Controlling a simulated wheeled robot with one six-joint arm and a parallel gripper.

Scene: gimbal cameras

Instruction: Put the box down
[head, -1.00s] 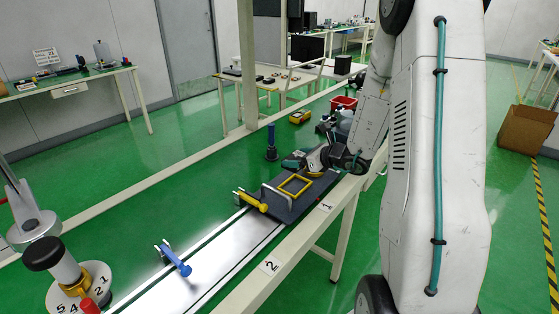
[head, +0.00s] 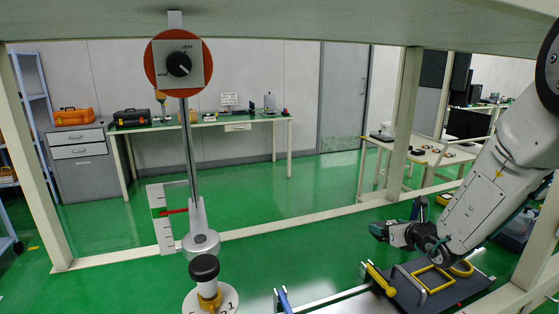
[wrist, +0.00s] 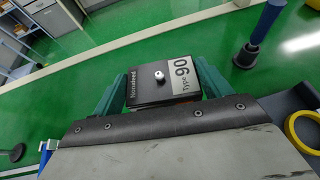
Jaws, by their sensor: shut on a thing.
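The box (wrist: 163,82) is a small dark block with a grey "Type 90" label and a round knob on its top face. In the wrist view it sits between the two green fingers of my gripper (wrist: 162,88), which are shut on it. Green floor shows beyond it. In the head view my gripper (head: 386,231) reaches left from the arm, above the dark board with a yellow frame. The box is too small and dark there to tell from the fingers.
The dark board (head: 455,294) carries a yellow frame (head: 433,279) and a metal handle. A yellow-handled clamp (head: 380,278) stands at its left end. A dial on a post (head: 179,64) and a black-knobbed lever (head: 205,268) stand at left. A workbench (head: 205,126) lines the back wall.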

